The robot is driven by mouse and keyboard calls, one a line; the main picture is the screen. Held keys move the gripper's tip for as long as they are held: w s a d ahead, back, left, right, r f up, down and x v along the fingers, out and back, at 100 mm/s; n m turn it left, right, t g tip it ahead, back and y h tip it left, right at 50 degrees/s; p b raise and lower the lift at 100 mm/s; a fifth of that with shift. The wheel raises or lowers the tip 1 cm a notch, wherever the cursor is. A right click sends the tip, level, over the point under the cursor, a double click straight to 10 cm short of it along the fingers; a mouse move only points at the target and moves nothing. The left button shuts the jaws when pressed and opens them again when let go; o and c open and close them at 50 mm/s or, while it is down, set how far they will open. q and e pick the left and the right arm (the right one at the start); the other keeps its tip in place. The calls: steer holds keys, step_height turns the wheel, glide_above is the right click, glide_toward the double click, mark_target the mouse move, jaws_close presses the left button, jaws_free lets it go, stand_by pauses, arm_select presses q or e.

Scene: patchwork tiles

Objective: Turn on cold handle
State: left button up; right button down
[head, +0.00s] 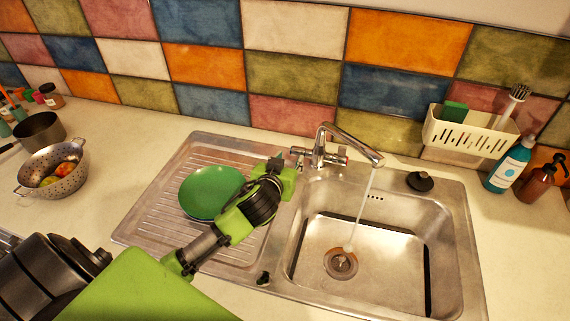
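The chrome faucet (320,147) stands at the back rim of the sink, its spout reaching right over the basin. A stream of water (362,208) runs from it. Its left handle (296,151) is just beyond my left gripper. Its right handle (342,154) shows a reddish mark and is clear of the gripper. My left gripper (286,172) is over the back right of the drainboard, close to the left handle; I cannot tell whether they touch. Its fingers are partly hidden by its own body, so their opening is unclear. My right gripper is not in view.
A green plate (212,192) lies on the ridged drainboard (150,218), beside my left arm. A colander (68,180) with fruit and a pot (40,131) stand at left. A caddy (468,136), a blue bottle (510,166) and a brown bottle (536,181) stand at right.

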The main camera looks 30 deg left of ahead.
arm_select(q)
steer(key=shift+v, duration=1.8)
